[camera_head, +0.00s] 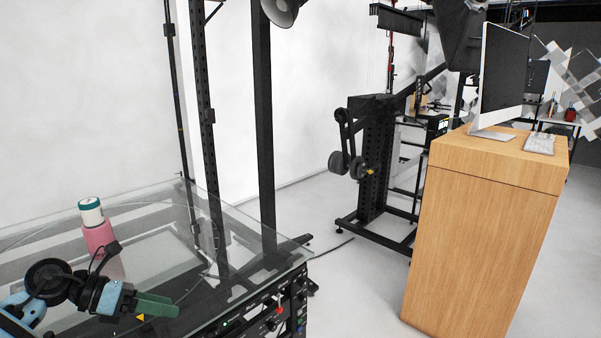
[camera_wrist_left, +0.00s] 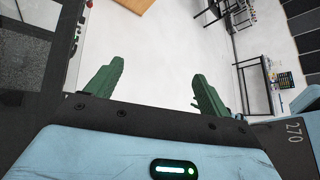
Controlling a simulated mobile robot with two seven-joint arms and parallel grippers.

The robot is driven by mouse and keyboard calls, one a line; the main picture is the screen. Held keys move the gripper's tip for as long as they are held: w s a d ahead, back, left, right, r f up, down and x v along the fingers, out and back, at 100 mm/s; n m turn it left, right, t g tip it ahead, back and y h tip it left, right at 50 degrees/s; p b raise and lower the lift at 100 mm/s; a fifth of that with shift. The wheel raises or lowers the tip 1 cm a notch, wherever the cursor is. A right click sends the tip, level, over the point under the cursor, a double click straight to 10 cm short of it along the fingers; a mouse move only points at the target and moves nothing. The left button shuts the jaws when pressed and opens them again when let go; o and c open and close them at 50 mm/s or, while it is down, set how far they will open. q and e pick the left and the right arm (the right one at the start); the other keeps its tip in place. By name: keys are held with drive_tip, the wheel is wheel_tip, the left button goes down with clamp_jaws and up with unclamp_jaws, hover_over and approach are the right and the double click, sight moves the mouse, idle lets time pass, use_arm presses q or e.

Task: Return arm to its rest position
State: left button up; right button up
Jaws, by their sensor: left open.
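My left gripper (camera_head: 157,306) shows at the lower left of the head view, with its green fingers pointing right. It appears over the near part of the glass tabletop. In the left wrist view my left gripper (camera_wrist_left: 152,80) has its two green fingers spread wide apart, with nothing between them but pale floor further off. It is open and empty. My left arm comes in from the lower left corner. My right gripper is not in either view.
A pink bottle with a white and teal cap (camera_head: 95,225) stands on the glass tabletop (camera_head: 262,246), behind my left gripper. A control panel (camera_head: 275,312) sits under the tabletop edge. A wooden cabinet (camera_head: 478,250) with a monitor (camera_head: 502,75) stands right. Pale floor lies between.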

use_arm(q)
drive_tip(key=s+d+f+n+t+h, duration=0.1)
drive_tip(key=s+d+f+n+t, duration=0.4)
drive_tip(key=n, duration=0.4)
drive_tip(key=s+d+f+n+t, duration=0.2)
drive_tip(key=d+f+n+t, duration=0.35)
drive_tip(key=n, duration=0.45)
drive_tip(key=s+f+n+g+y, duration=0.3)
drive_tip(key=s+f+n+y, duration=0.2)
drive_tip(key=s+f+n, duration=0.5)
drive_tip(key=s+f+n+g+y, duration=0.3)
drive_tip(key=s+f+n+y, duration=0.2)
drive_tip(key=s+f+n, duration=0.6)
drive_tip(key=s+d+p, duration=0.1)
drive_tip(key=s, duration=0.4)
drive_tip(key=shift+f, duration=0.35)
drive_tip(key=shift+s+g, duration=0.15)
drive_tip(key=shift+g, duration=0.1)
